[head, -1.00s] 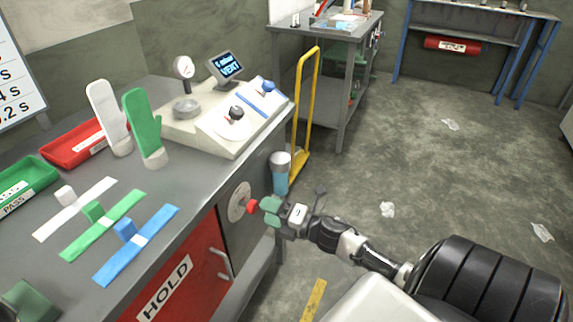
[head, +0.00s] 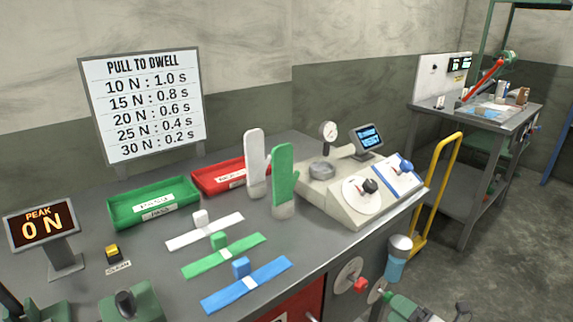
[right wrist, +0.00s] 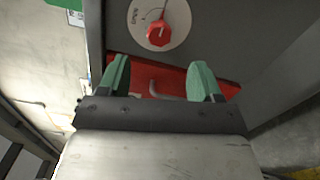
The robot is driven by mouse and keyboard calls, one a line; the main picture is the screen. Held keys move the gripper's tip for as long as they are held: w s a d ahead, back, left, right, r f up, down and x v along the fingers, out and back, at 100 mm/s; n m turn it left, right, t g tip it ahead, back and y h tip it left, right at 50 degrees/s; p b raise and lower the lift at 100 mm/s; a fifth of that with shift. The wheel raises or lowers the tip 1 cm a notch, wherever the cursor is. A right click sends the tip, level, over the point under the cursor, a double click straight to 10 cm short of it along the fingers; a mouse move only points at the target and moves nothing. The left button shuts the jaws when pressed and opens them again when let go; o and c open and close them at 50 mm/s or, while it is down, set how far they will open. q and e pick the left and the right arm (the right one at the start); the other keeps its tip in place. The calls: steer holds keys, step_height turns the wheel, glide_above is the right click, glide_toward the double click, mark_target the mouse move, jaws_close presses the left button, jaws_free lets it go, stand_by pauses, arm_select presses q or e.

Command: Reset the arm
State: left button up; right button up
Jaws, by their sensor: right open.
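My right gripper (head: 384,297) is at the bottom edge of the head view, in front of the bench's front panel, close to a red knob (head: 361,285) on a round dial. In the right wrist view, the two green fingers (right wrist: 160,80) are apart with nothing between them. The red knob (right wrist: 159,34) shows there beyond the fingertips, on its pale dial plate. Most of my right arm is out of the head view. My left gripper is not in view.
A yellow rail (head: 437,190) stands at right. Open floor (head: 500,260) lies beyond.

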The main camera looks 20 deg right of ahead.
steer(key=s+f+m+g+h+p, duration=0.25)
steer(key=f+m, duration=0.25)
steer(key=f, duration=0.3)
steer(key=s+f+m+g+h+p, duration=0.15)
steer(key=s+f+m, duration=0.25)
steer(key=f, duration=0.4)
steer(key=s+f+m+g+h+p, duration=0.1)
steer(key=s+f+m+g+h, duration=0.15)
steer(key=f+m, duration=0.4)
steer(key=s+a+f+m+g+p, duration=0.1)
steer(key=s+a+f+m+g, duration=0.1)
steer(key=s, duration=0.6)
steer(key=s+a+f+m+g+p, duration=0.1)
steer(key=s+a+f+m+g, duration=0.1)
steer(key=s+a+f+g, duration=0.2)
steer(key=s+a+f+m+g+p, duration=0.1)
steer(key=s+a+f+m+g, duration=0.2)
steer(key=s+a+f, duration=0.4)
steer(key=s+f, duration=0.2)
steer(key=s, duration=0.5)
steer(key=shift+a+f, duration=0.15)
steer(key=shift+a, duration=0.05)
